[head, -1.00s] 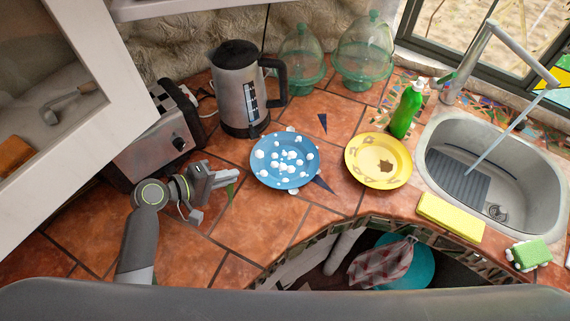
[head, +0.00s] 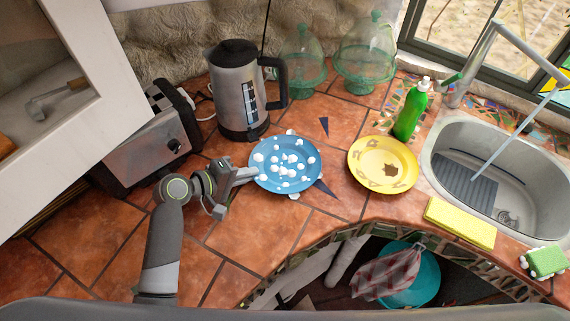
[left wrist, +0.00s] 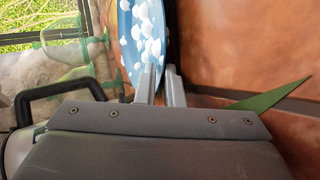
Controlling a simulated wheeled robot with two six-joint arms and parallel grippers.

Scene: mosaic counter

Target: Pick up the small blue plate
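The small blue plate (head: 299,184), dotted with white foam blobs, lies on the terracotta-tiled counter in the middle of the head view. My left gripper (head: 250,174) is at the plate's left rim, its fingers pointing right toward it. In the left wrist view the two fingertips (left wrist: 159,84) stand a narrow gap apart. The blue plate (left wrist: 126,48) shows just beyond them, its rim close to the gap. I cannot tell whether the fingers touch it. My right gripper is not in view.
A yellow plate (head: 365,172) sits to the right, with a green soap bottle (head: 410,112) behind it. A metal kettle (head: 236,92) and a toaster (head: 150,150) stand at back left. The sink (head: 515,200) and a yellow sponge (head: 460,222) are at right. The counter's front edge curves inward.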

